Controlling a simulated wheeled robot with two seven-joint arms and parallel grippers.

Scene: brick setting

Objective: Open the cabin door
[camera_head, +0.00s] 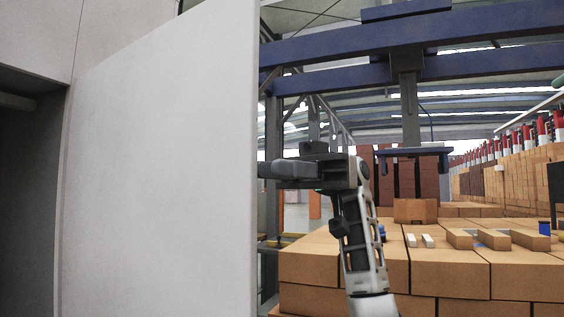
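The cabin door (160,170) is a large plain light-grey panel filling the left half of the view. It stands swung out from the cabin wall (110,25), and a dark opening (28,190) shows to its left. My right gripper (265,170) is at the door's free right edge, with its fingers pointing left. The fingertips end at the edge or pass behind the panel; I cannot tell whether they touch it or how far apart they are. No handle shows on the visible face. My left gripper is not in view.
Stacked orange-brown brick blocks (440,275) fill the lower right, behind my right arm. A blue overhead gantry (470,40) crosses above them, with a hanging clamp (415,152). A long brick wall with red-topped items stands at far right.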

